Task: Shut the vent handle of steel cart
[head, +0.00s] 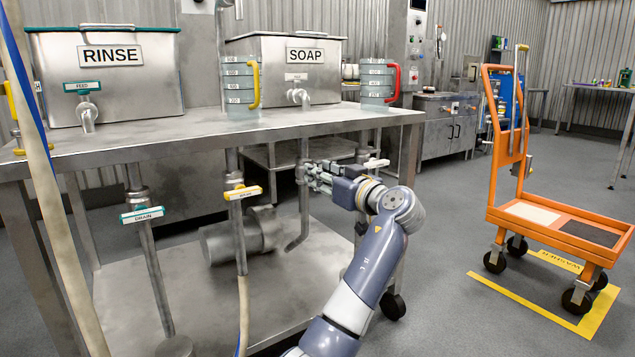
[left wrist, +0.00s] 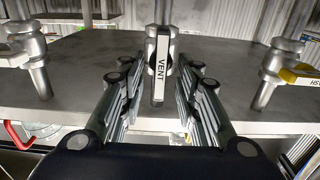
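The steel cart (head: 215,135) carries two tanks on top and has valve pipes below. The vent handle (left wrist: 161,70) is a white bar marked VENT on a steel valve. In the left wrist view it runs along the pipe, in line with it. My left gripper (head: 318,175) is under the cart top at the vent pipe (head: 304,215), and its fingers hide the handle in the head view. In the left wrist view the left gripper (left wrist: 160,98) is open, with the handle between its spread fingers and a gap on both sides. My right gripper is not in view.
Nearby are the teal DRAIN handle (head: 142,214), a yellow handle (head: 243,192) and another white handle (head: 376,163). A hose (head: 243,310) hangs at the front. An orange trolley (head: 555,225) stands at the right, with open floor between it and the cart.

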